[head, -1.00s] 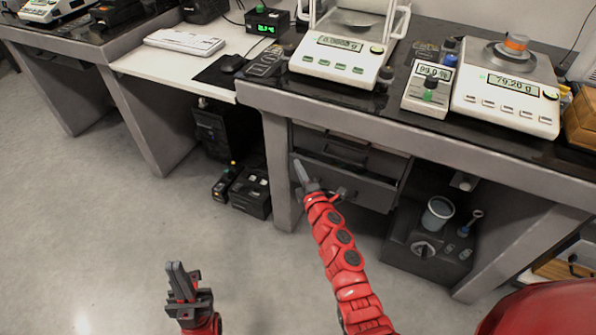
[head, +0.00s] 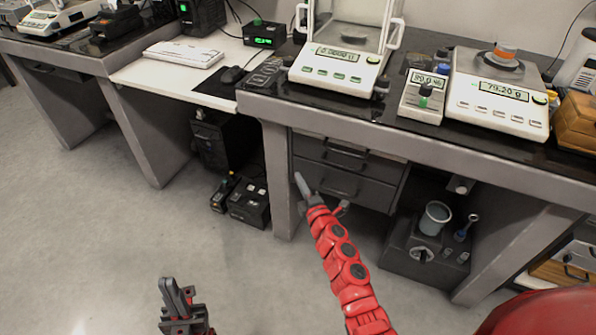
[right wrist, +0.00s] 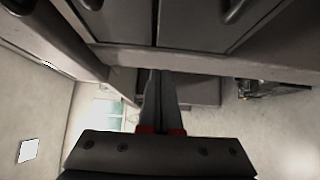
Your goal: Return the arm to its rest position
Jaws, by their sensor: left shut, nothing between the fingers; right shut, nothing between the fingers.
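My right arm, red and segmented, reaches up from the bottom of the head view. Its gripper (head: 303,187) is shut and empty in front of the dark drawers (head: 345,172) under the weighing table. In the right wrist view the fingers (right wrist: 158,105) lie together below the drawer fronts, with nothing between them. My left gripper (head: 176,297) is at the bottom left of the head view, over the bare floor. Its fingers point up, shut and empty.
The weighing table (head: 420,140) carries a balance with a glass shield (head: 335,65), a small meter (head: 425,95) and another balance (head: 500,97) with an orange-topped weight. Below stands a grey device (head: 425,250) with a cup. Black boxes (head: 250,203) stand on the floor. The floor at left is clear.

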